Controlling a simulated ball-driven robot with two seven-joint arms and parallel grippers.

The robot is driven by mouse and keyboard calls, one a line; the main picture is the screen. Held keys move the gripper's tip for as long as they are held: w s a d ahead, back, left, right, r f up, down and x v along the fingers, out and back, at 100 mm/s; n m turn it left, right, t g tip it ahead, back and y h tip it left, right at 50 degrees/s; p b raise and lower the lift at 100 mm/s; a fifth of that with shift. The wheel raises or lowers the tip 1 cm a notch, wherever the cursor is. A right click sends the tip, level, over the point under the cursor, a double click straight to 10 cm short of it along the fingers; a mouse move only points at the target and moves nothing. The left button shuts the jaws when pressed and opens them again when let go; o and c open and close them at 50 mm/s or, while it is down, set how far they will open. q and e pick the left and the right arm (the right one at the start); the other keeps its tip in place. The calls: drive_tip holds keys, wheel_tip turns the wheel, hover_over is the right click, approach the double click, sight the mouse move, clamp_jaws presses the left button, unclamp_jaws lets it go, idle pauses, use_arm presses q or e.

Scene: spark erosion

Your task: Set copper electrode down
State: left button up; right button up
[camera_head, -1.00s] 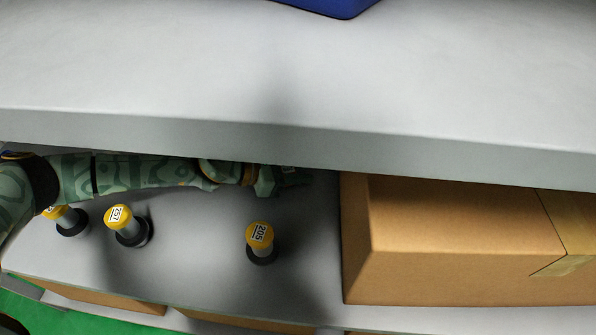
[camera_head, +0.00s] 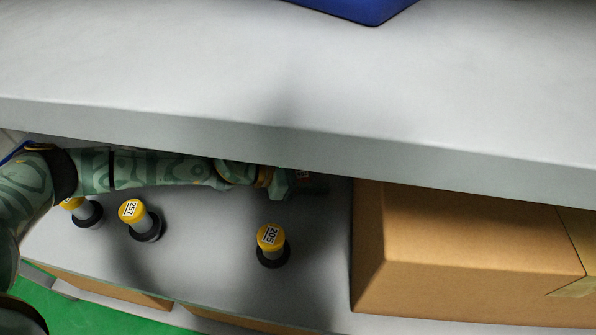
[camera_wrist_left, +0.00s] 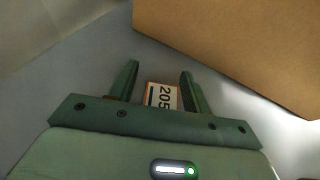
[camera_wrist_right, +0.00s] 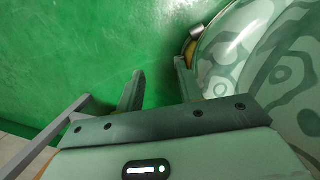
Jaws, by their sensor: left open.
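The copper electrode (camera_wrist_left: 162,96), a small orange-brown block with a white label reading 205, shows in the left wrist view. It sits between the two fingers of my left gripper (camera_wrist_left: 160,70), which are open with a gap on either side of the block. My right gripper (camera_wrist_right: 160,70) is open and empty over the green floor, seen in the right wrist view.
Yellow-topped holders stand on the lower shelf (camera_head: 205,250), labelled 257 (camera_head: 133,212) and 205 (camera_head: 271,238), with another (camera_head: 80,208) partly behind my arm. The cardboard box (camera_head: 465,240) fills the right. The upper shelf (camera_head: 200,70) overhangs, bearing a blue bin (camera_head: 365,10).

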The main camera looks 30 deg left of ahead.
use_arm(q)
drive_tip(key=p+v, duration=0.2)
drive_tip(key=v, duration=1)
drive_tip(key=shift+r, duration=0.1)
use_arm(e)
drive_tip(key=s+f+m+g, duration=0.1)
drive_tip(key=s+f, duration=0.2)
drive_tip(key=s, duration=0.6)
drive_tip(key=shift+d+f+y, duration=0.2)
drive_tip(key=shift+f+y, duration=0.1)
drive_tip(key=shift+y, duration=0.1)
